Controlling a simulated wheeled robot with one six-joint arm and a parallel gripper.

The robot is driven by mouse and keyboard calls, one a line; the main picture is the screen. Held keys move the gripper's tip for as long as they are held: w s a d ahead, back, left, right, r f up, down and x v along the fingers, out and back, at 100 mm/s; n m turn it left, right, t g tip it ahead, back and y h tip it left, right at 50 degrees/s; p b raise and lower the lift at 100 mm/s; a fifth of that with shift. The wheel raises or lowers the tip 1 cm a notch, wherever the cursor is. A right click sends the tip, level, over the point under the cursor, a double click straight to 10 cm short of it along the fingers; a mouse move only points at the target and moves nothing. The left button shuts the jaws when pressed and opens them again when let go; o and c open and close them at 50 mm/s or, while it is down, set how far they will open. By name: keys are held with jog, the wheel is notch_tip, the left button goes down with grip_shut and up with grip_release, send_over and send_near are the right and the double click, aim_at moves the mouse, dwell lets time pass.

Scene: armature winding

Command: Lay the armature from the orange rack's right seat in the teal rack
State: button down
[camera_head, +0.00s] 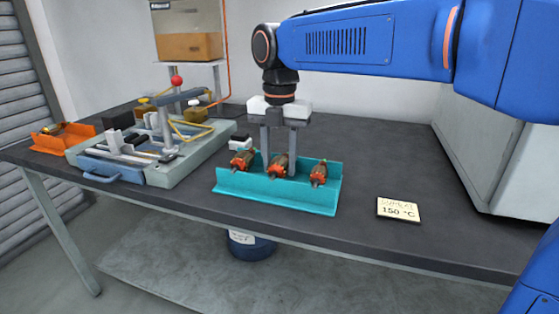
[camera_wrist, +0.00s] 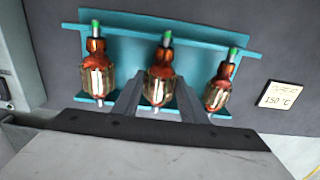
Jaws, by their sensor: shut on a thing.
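The teal rack (camera_head: 240,192) stands near the front of the table, with three armatures in a row in it. My gripper (camera_head: 279,165) reaches down over the rack, its fingers on either side of the middle armature (camera_head: 279,167), and is shut on it. In the wrist view the middle armature (camera_wrist: 158,82) is between the two fingers (camera_wrist: 157,95), its green-tipped shaft toward the rack's far wall. The left armature (camera_wrist: 97,75) and the right armature (camera_wrist: 219,88) lie beside it, apart from the fingers. The orange rack (camera_head: 62,138) is at the table's far left; an armature-like piece shows in it, partly hidden.
A winding machine (camera_head: 165,145) with a red knob (camera_head: 177,81) stands left of the teal rack. A 150 °C card (camera_head: 398,209) lies to the right. A small white block (camera_head: 240,143) sits behind the rack. The table between rack and card is clear.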

jog(key=c, duration=1)
grip_release()
jog(key=shift+r, duration=0.1)
notch_tip(320, 180, up, 17)
jog(key=shift+r, duration=0.1)
notch_tip(320, 180, down, 17)
jog(key=shift+f, duration=0.2)
dwell(0.6)
jog(key=shift+s, duration=0.1)
